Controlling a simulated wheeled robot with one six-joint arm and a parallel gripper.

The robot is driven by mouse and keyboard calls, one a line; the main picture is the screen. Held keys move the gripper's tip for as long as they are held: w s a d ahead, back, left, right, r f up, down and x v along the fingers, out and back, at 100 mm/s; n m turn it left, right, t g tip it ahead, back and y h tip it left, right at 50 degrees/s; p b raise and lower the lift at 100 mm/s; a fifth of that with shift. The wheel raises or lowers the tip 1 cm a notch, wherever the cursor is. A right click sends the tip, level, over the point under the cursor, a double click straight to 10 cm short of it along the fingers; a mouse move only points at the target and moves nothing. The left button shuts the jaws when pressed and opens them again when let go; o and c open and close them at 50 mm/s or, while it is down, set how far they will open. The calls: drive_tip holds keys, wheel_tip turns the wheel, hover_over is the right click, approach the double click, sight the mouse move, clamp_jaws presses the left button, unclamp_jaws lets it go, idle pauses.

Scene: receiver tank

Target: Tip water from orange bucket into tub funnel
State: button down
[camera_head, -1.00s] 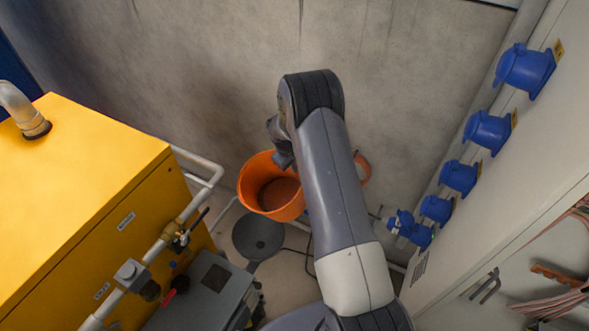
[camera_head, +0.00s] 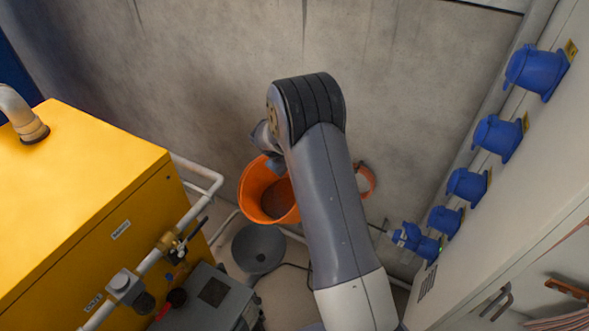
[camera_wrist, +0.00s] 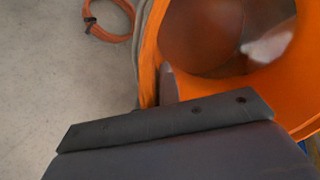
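The orange bucket (camera_head: 252,188) is near the wall in the head view, behind the funnel and left of my arm. Its dark inside shows, and a pale shiny patch shows inside it in the wrist view (camera_wrist: 155,50). The dark grey round funnel (camera_head: 258,246) is just in front of the bucket, low beside the yellow unit. In the wrist view my gripper (camera_wrist: 165,120) shows as a dark bar across the bucket's near wall and appears closed on its rim. My arm hides the fingertips in the head view.
A yellow cabinet (camera_head: 80,190) with a pipe and valve stands left. A grey box (camera_head: 210,300) sits in front of it. Blue sockets (camera_head: 497,137) line the right panel. An orange coil (camera_head: 367,180) lies right of my arm, near the wall.

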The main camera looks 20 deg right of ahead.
drive_tip(key=shift+w+r, duration=0.1)
drive_tip(key=shift+r, duration=0.05)
drive_tip(key=shift+a+r+h+b, duration=0.35)
drive_tip(key=shift+r+h+b, duration=0.2)
drive_tip(key=shift+b, duration=0.65)
drive_tip(key=shift+s+a+r+t+h+b, duration=0.25)
drive_tip(key=shift+r+t+h+b, duration=0.1)
drive_tip(key=shift+r+b, duration=0.35)
drive_tip(key=shift+s+a+r+t+h+b, duration=0.2)
drive_tip(key=shift+r+t+h+b, duration=0.1)
drive_tip(key=shift+r+b, duration=0.3)
drive_tip(key=shift+a, duration=0.1)
drive_tip(key=shift+s+a+r+h+b, duration=0.15)
drive_tip(key=shift+a+r+h+b, duration=0.2)
drive_tip(key=shift+b, duration=0.7)
drive_tip(key=shift+s+a+r+t+h+b, duration=0.2)
drive_tip(key=shift+a+r+t+h+b, duration=0.2)
drive_tip(key=shift+r+b, duration=0.25)
drive_tip(key=shift+s+a+r+t+h+b, duration=0.2)
drive_tip(key=shift+a+r+h+b, duration=0.1)
drive_tip(key=shift+r+h+b, duration=0.25)
